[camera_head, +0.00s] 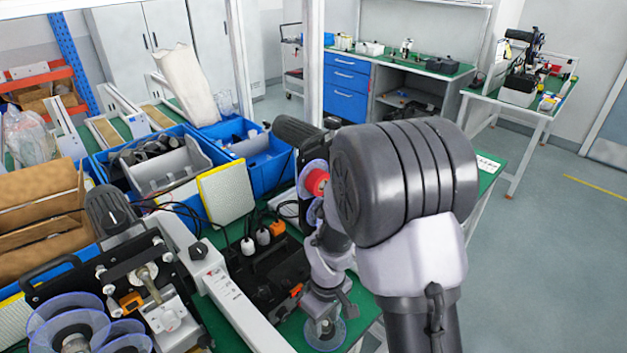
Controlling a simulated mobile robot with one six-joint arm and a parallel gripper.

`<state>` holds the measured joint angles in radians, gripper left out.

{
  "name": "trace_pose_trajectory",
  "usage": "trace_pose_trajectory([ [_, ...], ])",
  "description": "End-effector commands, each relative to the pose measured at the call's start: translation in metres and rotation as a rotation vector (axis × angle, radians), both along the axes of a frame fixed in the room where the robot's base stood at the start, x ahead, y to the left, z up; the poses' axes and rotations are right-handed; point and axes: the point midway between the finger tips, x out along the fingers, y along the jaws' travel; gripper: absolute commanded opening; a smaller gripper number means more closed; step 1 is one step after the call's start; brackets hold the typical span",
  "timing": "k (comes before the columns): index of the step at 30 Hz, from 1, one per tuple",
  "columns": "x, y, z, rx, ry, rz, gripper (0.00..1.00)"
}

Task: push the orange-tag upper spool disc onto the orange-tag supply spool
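My arm fills the middle right, and its wrist and gripper (326,308) show small below the big dark joint, over the near bench edge. Whether the fingers are open or shut is not clear. A clear bluish disc (325,338) lies right below the gripper; I cannot tell whether they touch. A spool with a red core and clear flanges (316,182) is partly hidden behind my arm. A small orange tag (296,290) is on the dark machine left of my gripper. I cannot tell which spool or disc the orange tag belongs to.
Several clear discs (68,312) sit on the machine at lower left. A long white beam (232,298) crosses the bench. Blue bins (258,150), a yellow-edged pad (226,190) and black cables crowd the bench behind. The floor (540,260) at right is free.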

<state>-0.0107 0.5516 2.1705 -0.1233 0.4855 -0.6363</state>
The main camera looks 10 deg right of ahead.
Motion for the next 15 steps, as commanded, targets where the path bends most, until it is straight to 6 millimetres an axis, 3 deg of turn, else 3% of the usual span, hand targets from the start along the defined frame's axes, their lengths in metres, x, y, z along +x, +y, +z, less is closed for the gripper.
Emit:
trace_pose_trajectory([
  [1, 0.0, 0.0, 0.0, 0.0, 0.0, 0.0, 0.31],
  [6, 0.0, 0.0, 0.0, 0.0, 0.0, 0.0, 0.0],
  [11, 0.0, 0.0, 0.001, 0.0, 0.0, 0.0, 0.0],
  [15, 0.0, 0.0, 0.013, 0.001, -0.001, 0.0, 0.0],
])
